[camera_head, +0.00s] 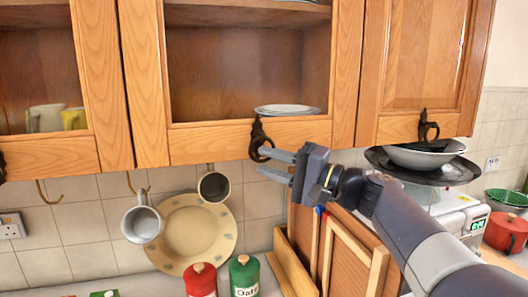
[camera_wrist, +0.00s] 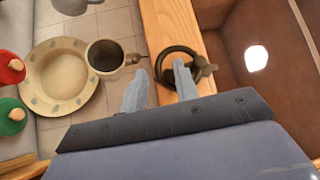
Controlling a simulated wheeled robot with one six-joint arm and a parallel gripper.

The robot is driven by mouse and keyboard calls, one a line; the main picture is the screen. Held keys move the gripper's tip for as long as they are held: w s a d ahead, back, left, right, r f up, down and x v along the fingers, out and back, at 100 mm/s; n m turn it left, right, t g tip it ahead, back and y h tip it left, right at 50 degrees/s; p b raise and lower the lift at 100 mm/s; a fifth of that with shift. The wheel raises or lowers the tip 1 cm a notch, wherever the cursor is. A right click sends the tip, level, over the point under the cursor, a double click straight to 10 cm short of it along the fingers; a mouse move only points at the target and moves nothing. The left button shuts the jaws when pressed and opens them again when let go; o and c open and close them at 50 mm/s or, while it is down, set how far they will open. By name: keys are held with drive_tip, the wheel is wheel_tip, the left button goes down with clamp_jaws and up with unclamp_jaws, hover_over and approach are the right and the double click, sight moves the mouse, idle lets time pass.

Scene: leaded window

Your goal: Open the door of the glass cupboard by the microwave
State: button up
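The glass-fronted cupboard door (camera_head: 153,90) in the middle of the head view looks shut, with its wooden frame in line with the neighbouring doors. Its dark ring handle (camera_head: 257,133) hangs at the door's lower right corner. My gripper (camera_head: 263,161) is open below and right of the handle. Its upper finger reaches the ring; the lower one is beneath the door's bottom edge. In the wrist view, the right finger overlaps the ring handle (camera_wrist: 164,66), and the left finger is off the door's edge. Whether the finger is through the ring or only in front, I cannot tell.
A white microwave (camera_head: 462,217) stands at right, below a bowl (camera_head: 425,154) on a dark plate. A solid-door cupboard (camera_head: 424,60) adjoins at right. Mugs (camera_head: 142,222) hang beneath the cupboards before a tan plate (camera_head: 205,250). Red and green canisters (camera_head: 244,272) stand below.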

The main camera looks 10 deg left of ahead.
drive_tip(key=shift+x, duration=1.15)
drive_tip(key=shift+s, duration=0.1)
clamp_jaws()
